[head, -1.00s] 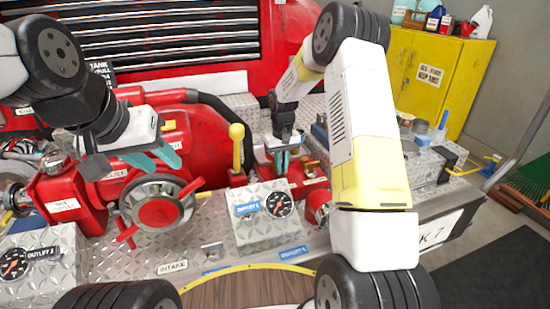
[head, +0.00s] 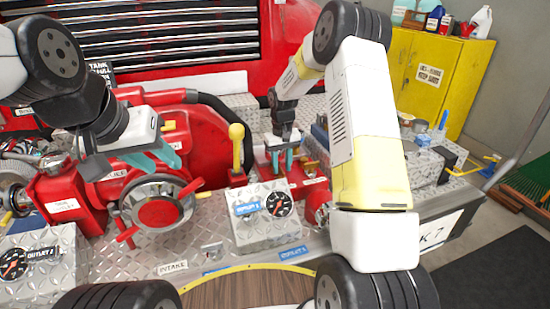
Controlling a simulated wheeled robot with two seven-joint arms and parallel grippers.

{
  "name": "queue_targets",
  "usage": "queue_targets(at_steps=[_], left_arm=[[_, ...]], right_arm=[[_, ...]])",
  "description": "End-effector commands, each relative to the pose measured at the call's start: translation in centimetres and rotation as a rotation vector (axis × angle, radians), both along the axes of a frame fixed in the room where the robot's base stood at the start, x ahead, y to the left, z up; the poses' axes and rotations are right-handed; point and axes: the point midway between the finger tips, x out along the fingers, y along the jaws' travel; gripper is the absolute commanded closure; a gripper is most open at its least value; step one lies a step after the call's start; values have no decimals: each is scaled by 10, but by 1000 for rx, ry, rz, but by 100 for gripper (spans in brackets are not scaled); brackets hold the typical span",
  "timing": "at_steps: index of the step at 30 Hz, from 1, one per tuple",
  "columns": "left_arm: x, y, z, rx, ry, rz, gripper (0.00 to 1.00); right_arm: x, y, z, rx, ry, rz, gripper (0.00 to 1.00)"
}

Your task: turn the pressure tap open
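My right gripper (head: 283,163) points down over a red block (head: 315,184) behind the outlet 1 gauge box. Its two teal fingers stand apart with a gap between them, and I cannot make out anything held there. The pressure tap is not clearly seen; the fingers and arm hide parts of the red fittings there. My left gripper (head: 166,164) hangs above the large valve wheel with red handles (head: 158,212), clear of it. Its teal fingers look spread and empty.
A yellow knobbed lever (head: 237,148) stands left of my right gripper. The outlet 1 gauge box (head: 262,222) is in front of it. My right arm covers the panel to its right. A second gauge box (head: 40,268) is at the lower left.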

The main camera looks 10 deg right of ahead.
Motion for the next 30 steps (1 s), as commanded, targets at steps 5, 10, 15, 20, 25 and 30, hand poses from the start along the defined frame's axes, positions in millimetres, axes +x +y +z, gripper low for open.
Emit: queue_targets(at_steps=[5, 10, 15, 20, 25, 30], left_arm=[[0, 0, 0, 0, 0, 0, 64], [0, 0, 0, 0, 0, 0, 64], [0, 0, 0, 0, 0, 0, 64], [0, 0, 0, 0, 0, 0, 64], [0, 0, 0, 0, 0, 0, 64], [0, 0, 0, 0, 0, 0, 64]], right_arm=[[1, 0, 31, 0, -4, 0, 67], [1, 1, 58, 1, -4, 0, 67], [0, 1, 70, 0, -1, 2, 67], [0, 1, 71, 0, 0, 2, 67], [0, 0, 72, 0, -2, 1, 67], [-11, -1, 99, 7, -35, -5, 67]])
